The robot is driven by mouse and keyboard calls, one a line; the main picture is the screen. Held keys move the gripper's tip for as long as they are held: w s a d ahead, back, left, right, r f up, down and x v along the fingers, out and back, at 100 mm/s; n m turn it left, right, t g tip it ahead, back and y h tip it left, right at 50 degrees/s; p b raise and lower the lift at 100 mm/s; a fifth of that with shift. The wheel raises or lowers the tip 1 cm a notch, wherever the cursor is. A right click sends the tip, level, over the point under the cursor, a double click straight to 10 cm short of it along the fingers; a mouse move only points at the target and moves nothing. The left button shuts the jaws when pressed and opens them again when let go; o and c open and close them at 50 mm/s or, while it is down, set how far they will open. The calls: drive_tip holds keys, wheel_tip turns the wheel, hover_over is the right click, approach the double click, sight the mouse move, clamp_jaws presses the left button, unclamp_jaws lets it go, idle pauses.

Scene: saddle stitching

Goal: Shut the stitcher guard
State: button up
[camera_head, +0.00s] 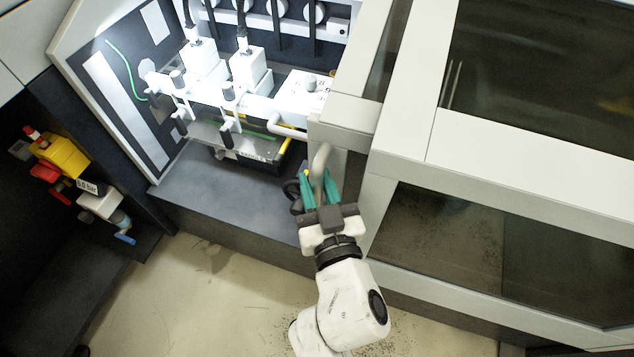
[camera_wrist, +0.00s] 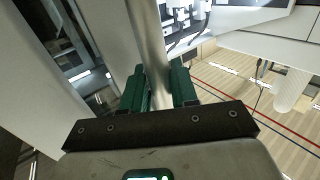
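The stitcher guard (camera_head: 350,112) is a pale framed panel with a dark window, standing to the right of the lit stitching bay. The bay is uncovered, with its white stitching heads (camera_head: 249,70) in plain view. A grey curved bar handle (camera_head: 321,157) is on the guard's near left edge. My gripper (camera_head: 320,186) has green fingers, one on each side of this handle. In the wrist view, the handle bar (camera_wrist: 150,40) runs down between the fingers (camera_wrist: 158,88), which close tightly on it. The handle's lower end is hidden by my gripper.
A dark ledge (camera_head: 220,198) runs below the bay. Fixed pale-framed windows (camera_head: 460,240) fill the right side. A yellow and red valve unit (camera_head: 60,155) with a gauge is at the left. Open floor (camera_head: 215,285) lies in front.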

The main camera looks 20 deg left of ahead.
clamp_jaws()
